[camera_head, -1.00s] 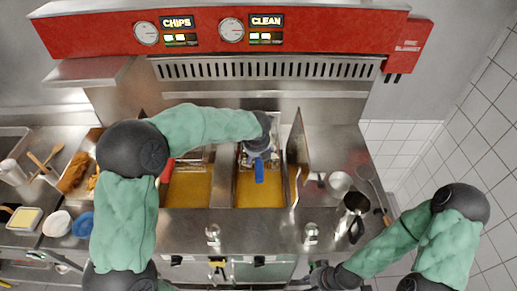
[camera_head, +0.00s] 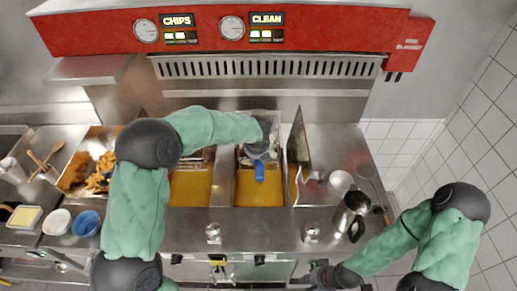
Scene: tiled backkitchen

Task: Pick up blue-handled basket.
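The blue handle (camera_head: 260,171) of the basket shows over the right-hand oil vat (camera_head: 259,192) of the fryer. My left gripper (camera_head: 259,153) reaches down from above at the back of this handle. The wrist and gripper hide most of the basket, and I cannot tell whether the fingers are closed around the handle. My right gripper (camera_head: 314,277) is low in front of the counter, away from the basket. Its fingers are too small and dark to tell open from shut.
A second oil vat (camera_head: 191,188) lies to the left, partly behind my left arm. A metal panel (camera_head: 298,142) stands right of the blue-handled basket. A metal jug (camera_head: 350,210) and a ladle (camera_head: 374,188) are on the right counter. A tray of fries (camera_head: 96,166) is at left.

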